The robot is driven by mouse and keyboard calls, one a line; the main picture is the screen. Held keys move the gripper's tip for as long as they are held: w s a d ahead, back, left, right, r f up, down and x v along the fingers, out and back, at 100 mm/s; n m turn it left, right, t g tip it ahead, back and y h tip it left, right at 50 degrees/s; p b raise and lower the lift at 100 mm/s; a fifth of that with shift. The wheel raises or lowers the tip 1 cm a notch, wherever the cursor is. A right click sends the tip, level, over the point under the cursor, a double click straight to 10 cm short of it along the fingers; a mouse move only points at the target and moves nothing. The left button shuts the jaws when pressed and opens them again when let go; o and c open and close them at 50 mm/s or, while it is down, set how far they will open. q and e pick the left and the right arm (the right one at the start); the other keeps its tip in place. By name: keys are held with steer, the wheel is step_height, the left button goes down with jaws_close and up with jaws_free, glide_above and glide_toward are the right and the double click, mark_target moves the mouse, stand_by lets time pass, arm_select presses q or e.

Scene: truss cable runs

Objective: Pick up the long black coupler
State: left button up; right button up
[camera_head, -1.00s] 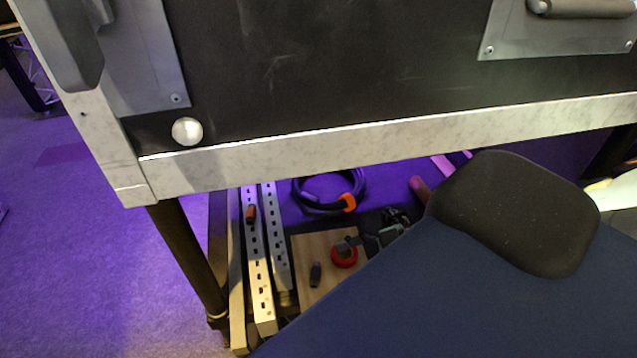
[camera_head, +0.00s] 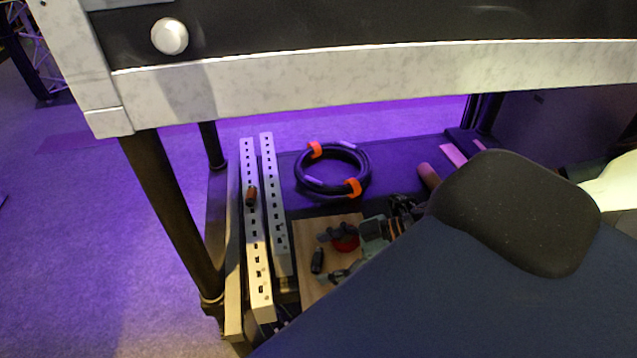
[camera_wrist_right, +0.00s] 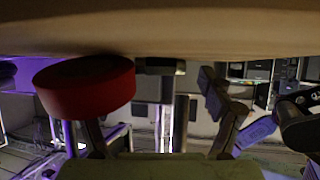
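The long black coupler (camera_head: 317,261) is a small dark cylinder on a wooden board (camera_head: 301,238) under the table, in the head view. My right gripper (camera_head: 330,256) is over the board, just right of the coupler, with its fingers spread and nothing held. One finger is over a red roll (camera_head: 345,240); the roll is large at the left in the right wrist view (camera_wrist_right: 85,98). The wrist view shows the two fingers apart (camera_wrist_right: 160,110). A dark piece between them cannot be told for sure as the coupler. My left gripper is not in view.
The table's pale edge (camera_head: 300,88) hangs over the low shelf. Two perforated rails (camera_head: 256,240) lie left of the board, with a small orange-and-black piece (camera_head: 251,196) on one. A coiled black cable (camera_head: 333,190) with orange ties lies behind. A dark table leg (camera_head: 175,215) stands left.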

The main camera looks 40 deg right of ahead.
steer(key=shift+f, duration=0.1)
steer(key=c, duration=0.9)
steer(key=shift+c, duration=1.1)
